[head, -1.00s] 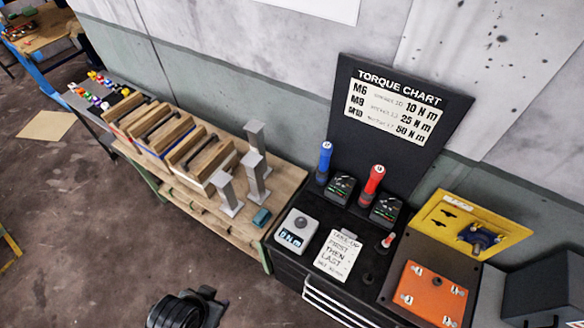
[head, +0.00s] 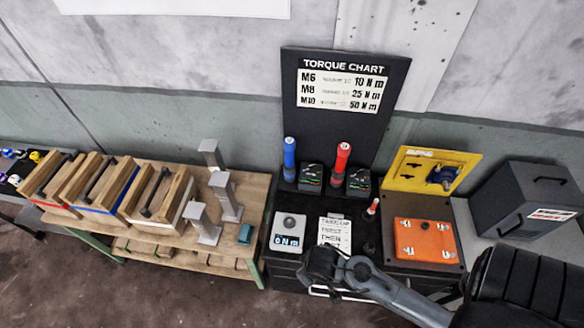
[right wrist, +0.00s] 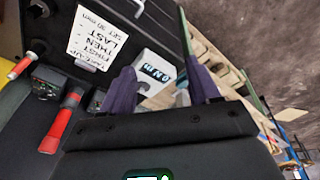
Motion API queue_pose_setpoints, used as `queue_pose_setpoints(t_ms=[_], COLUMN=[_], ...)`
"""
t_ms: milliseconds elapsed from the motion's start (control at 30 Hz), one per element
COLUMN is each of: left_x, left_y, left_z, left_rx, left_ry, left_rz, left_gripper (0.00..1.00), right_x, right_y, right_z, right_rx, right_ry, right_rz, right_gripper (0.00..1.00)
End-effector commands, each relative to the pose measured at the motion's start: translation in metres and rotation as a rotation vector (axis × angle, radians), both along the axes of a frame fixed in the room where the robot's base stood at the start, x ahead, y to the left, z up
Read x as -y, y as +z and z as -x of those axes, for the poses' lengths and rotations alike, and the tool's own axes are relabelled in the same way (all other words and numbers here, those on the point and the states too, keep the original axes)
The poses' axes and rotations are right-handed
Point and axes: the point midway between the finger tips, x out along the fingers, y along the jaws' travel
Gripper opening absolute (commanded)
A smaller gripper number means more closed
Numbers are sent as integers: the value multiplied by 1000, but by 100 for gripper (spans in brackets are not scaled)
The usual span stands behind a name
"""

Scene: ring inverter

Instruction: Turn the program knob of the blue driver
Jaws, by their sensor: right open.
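The blue driver (head: 289,158) stands upright at the back of the black bench, left of the red driver (head: 341,160). A black unit with a small lit display (head: 311,177) stands beside the blue driver. The program knob is too small to make out. My right gripper (head: 325,268) is over the bench's front edge, in front of the drivers and apart from them. In the right wrist view its purple fingers (right wrist: 163,88) are spread with nothing held between them. There the red driver (right wrist: 62,122) shows at left; I cannot make out the blue driver. My left gripper is out of view.
A white meter (head: 288,233) and a note card (head: 335,233) lie near my right gripper. An orange plate (head: 425,240) and a yellow case (head: 428,170) are at right. A wooden bench (head: 190,240) with grey posts is at left.

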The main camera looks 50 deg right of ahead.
Motion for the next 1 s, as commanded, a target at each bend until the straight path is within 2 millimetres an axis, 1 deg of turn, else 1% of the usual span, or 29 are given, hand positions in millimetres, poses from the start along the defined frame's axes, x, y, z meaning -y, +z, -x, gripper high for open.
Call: queue_pose_setpoints(t_ms=[33,167,200,267,300,367,400,467,500,567,600,667,700,833,900,1000], left_x=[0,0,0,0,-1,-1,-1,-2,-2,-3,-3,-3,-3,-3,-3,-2], left_y=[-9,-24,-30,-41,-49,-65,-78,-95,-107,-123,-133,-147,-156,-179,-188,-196], left_z=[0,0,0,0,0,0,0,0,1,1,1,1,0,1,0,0], left_rx=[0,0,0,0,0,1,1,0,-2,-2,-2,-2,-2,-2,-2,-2], left_ry=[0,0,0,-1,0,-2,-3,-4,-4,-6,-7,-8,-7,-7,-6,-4], left_rz=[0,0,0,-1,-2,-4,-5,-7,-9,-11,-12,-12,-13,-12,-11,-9], left_gripper=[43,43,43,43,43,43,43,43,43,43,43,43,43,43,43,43], right_x=[11,41,54,76,94,127,152,189,212,245,264,290,305,342,355,369], right_y=[-20,-62,-76,-97,-111,-131,-143,-154,-156,-155,-151,-141,-133,-102,-85,-66], right_z=[-6,-22,-28,-41,-52,-72,-88,-112,-128,-151,-166,-187,-199,-233,-247,-259], right_rx=[-12,-41,-48,-56,-59,-61,-58,-49,-39,-20,-4,23,43,111,144,182], right_ry=[-30,-120,-153,-205,-246,-317,-370,-449,-501,-571,-612,-669,-701,-778,-804,-829], right_rz=[17,59,74,98,116,142,159,174,179,180,176,164,153,114,96,75], right_gripper=[61,61,61,61,61,61,61,61,61,61,61,61,61,61,61,61])
